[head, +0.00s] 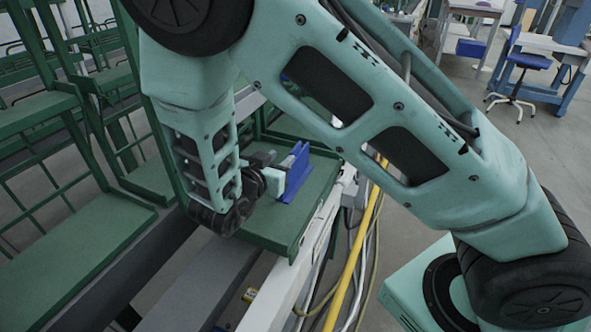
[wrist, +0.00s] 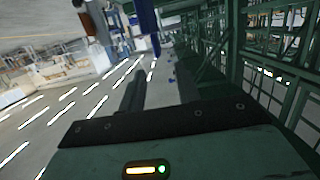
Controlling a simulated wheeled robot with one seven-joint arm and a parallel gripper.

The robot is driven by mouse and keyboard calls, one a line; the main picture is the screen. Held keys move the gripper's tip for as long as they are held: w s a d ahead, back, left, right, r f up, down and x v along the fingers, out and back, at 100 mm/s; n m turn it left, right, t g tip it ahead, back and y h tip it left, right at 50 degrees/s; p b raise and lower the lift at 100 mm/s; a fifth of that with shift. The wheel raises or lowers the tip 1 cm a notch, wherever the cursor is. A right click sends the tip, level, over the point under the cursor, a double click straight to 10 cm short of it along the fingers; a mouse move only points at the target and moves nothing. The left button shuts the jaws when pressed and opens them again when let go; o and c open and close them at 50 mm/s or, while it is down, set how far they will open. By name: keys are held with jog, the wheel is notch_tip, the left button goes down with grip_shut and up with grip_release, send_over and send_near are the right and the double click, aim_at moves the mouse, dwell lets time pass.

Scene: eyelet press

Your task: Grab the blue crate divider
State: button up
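The blue crate divider (head: 297,178) stands upright on a green shelf tray in the head view, with raised parts at its top. My gripper (head: 284,170) is beside its left face, low over the tray. One pale finger overlaps the divider's edge in the picture; I cannot tell whether they touch. In the wrist view my gripper (wrist: 158,92) shows two dark fingers set apart with an empty gap between them. A blue panel (wrist: 146,20) shows at the top there; I cannot tell whether it is the divider.
The green tray (head: 270,222) has a raised rim and a white rail (head: 318,235) along its right side. Green rack frames (head: 85,125) crowd the left. A yellow hose (head: 357,255) runs down beside the rail. Open floor lies at the upper right.

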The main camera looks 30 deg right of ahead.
aim_at(296, 146)
jog(key=p+x, duration=0.1)
jog(key=x, duration=0.8)
jog(key=shift+d+f, duration=0.1)
jog(key=shift+d, duration=0.05)
grip_shut()
